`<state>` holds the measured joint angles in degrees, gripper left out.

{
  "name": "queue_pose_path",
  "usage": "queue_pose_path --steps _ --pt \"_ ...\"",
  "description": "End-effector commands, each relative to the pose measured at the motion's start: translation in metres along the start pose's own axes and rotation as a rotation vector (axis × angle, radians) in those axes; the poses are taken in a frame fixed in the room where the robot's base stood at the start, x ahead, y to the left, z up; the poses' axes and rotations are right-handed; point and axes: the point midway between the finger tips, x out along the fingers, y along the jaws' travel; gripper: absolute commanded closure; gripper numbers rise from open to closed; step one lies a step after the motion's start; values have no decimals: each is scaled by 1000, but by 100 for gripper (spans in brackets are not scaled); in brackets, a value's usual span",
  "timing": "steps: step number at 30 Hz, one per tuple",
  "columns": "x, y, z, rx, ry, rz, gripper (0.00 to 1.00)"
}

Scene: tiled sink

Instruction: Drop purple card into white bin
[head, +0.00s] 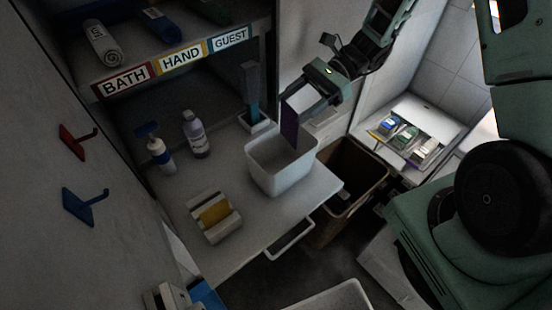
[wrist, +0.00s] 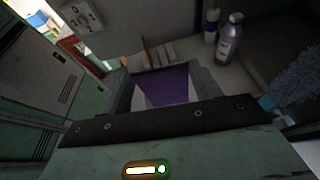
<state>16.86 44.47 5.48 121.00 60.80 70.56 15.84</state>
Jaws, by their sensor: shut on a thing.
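The purple card (head: 289,128) hangs down from my gripper (head: 302,103), partly hidden behind a finger in the head view. My gripper is shut on it. In the wrist view the purple card (wrist: 168,86) lies between the two fingers. The white bin (head: 281,169) stands on the counter below my gripper. The card's lower end is at about the bin's opening in the head view. I cannot tell whether it is inside the rim or just above it.
A brown bin (head: 352,178) stands right of the counter. Two bottles (head: 196,135) (head: 160,155) stand left of the white bin. A holder with a yellow item (head: 215,213) sits in front. A brush (head: 252,95) stands behind. A shelf (head: 175,62) overhangs the back left.

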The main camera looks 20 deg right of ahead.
Motion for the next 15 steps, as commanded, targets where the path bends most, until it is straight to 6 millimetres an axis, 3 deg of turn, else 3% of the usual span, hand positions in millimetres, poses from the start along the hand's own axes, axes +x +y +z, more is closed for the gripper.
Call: queue_pose_path --steps 9,15 --pt "16 0 -37 2 0 0 70" --pt "20 0 -48 1 0 0 70"
